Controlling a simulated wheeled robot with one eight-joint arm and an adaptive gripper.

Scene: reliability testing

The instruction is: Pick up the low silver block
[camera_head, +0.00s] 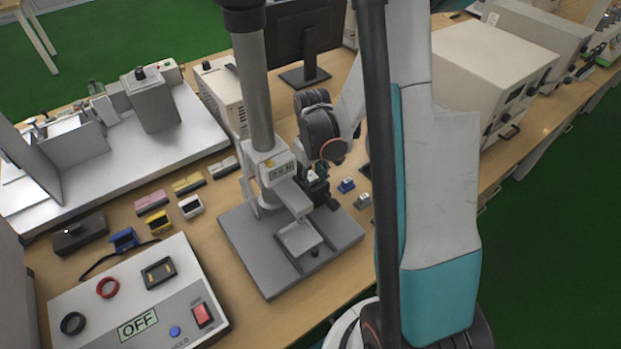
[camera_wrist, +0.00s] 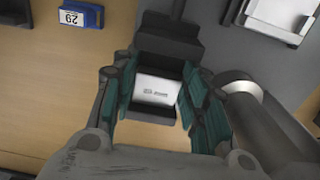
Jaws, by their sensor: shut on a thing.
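A low block (camera_wrist: 158,91) with a pale silver labelled face and dark grey sides sits between the fingers of my gripper (camera_wrist: 155,95) in the wrist view. The teal finger pads are on its left and right sides, and my gripper is shut on it. In the head view my gripper (camera_head: 318,188) is low over the table, just behind and right of the test stand's column. The stand partly hides it there, and I cannot make out the held block in that view. Whether the block touches the table is unclear.
The test stand (camera_head: 262,268) is close beside my gripper. A blue block (camera_head: 346,185) and a grey block (camera_head: 363,201) lie to the right; the blue block (camera_wrist: 81,14) also shows in the wrist view. A control box (camera_head: 85,300) stands front left.

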